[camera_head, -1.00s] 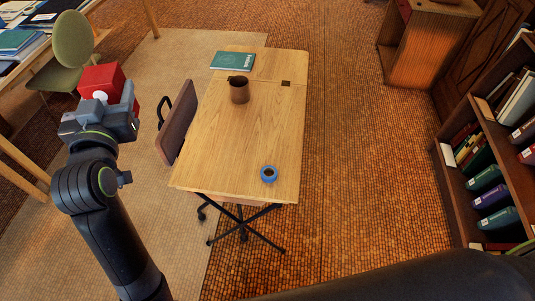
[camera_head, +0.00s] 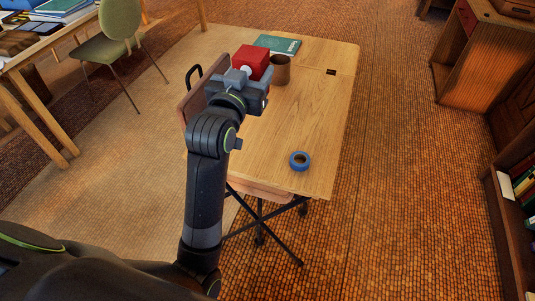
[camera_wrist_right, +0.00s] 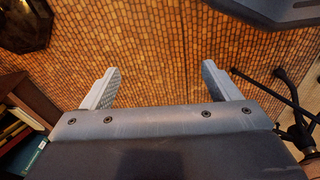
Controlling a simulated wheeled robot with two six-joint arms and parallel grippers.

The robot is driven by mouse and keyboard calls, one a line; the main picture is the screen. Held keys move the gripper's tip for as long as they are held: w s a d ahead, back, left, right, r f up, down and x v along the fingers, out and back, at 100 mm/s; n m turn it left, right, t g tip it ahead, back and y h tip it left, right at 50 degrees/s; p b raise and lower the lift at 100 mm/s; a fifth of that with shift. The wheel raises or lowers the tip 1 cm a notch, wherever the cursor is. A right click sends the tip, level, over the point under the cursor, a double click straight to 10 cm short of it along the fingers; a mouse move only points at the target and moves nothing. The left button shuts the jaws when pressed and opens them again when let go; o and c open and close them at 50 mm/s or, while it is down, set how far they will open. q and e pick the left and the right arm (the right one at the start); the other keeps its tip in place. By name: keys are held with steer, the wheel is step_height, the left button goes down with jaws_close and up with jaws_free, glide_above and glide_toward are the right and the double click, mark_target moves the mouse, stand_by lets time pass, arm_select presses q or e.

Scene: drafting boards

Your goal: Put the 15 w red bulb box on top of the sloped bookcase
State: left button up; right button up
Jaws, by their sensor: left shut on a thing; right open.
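The red bulb box (camera_head: 251,60) is in my left gripper (camera_head: 246,76), which is shut on it. In the head view they appear in front of the left part of the wooden table, with the box clear of my arm and overlapping the table's far left edge. The box's label cannot be read. My right gripper (camera_wrist_right: 158,85) is open and empty in the right wrist view, over the brown tiled floor. A dark wooden bookcase (camera_head: 508,228) shows partly at the right edge of the head view; its top is out of view.
The wooden table (camera_head: 325,115) holds a blue tape roll (camera_head: 299,161), a brown mug (camera_head: 280,70) and a green book (camera_head: 278,44). A green chair (camera_head: 106,45) stands at the far left. A wooden cabinet (camera_head: 475,60) is at the far right. Floor between table and bookcase is clear.

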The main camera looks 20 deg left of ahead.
arm_select(q)
steer(key=shift+w+d+f+b, duration=0.1)
steer(key=shift+w+f+b, duration=0.5)
steer(key=shift+f+b, duration=2.75)
steer(key=shift+w+f+b, duration=0.65)
steer(key=shift+f+b, duration=1.25)
steer(key=shift+f, duration=2.85)
steer(key=shift+w+d+f+b, duration=0.1)
steer(key=shift+w+f+b, duration=0.5)
steer(key=shift+f+b, duration=2.75)
arm_select(e)
steer(key=w+a+r+t+y+p, duration=0.1)
steer(key=w+a+r+t, duration=0.1)
steer(key=w+a+r, duration=0.1)
steer(key=shift+w+r, duration=0.4)
steer(key=shift+r, duration=0.45)
arm_select(q)
steer(key=shift+f, duration=0.8)
arm_select(e)
steer(key=shift+a+y, duration=0.1)
steer(key=shift+y, duration=0.2)
arm_select(q)
steer(key=o, duration=1)
